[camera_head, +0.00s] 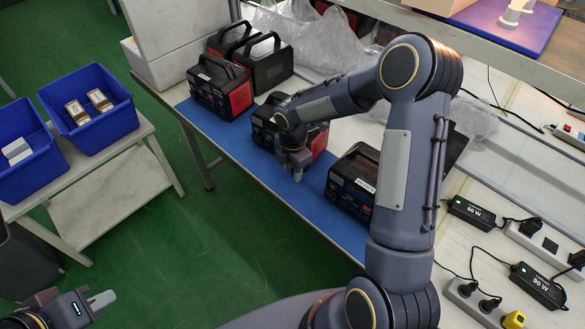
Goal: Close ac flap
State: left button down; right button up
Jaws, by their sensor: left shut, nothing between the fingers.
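A black and red power station (313,137) stands on the blue mat in the middle of the bench, partly hidden behind my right arm. My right gripper (297,174) points down close in front of its near face. I cannot tell whether it touches the face or how far its fingers are apart. The AC flap is too small and too covered to make out. My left gripper (101,299) is shut and empty at the bottom left, low over the green floor and far from the power stations.
More power stations stand on the blue mat (232,137): one at the left (219,87) and one at the right (354,182), partly behind my arm. Another black unit (268,64) stands behind. Blue bins (90,108) sit on a side table. Chargers (471,211) and cables lie at right.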

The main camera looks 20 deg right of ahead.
pick_arm(q)
jog(key=shift+f, duration=0.15)
pick_arm(e)
notch_tip(320, 180, up, 8)
jog(key=shift+f, duration=0.15)
jog(key=shift+a, duration=0.1)
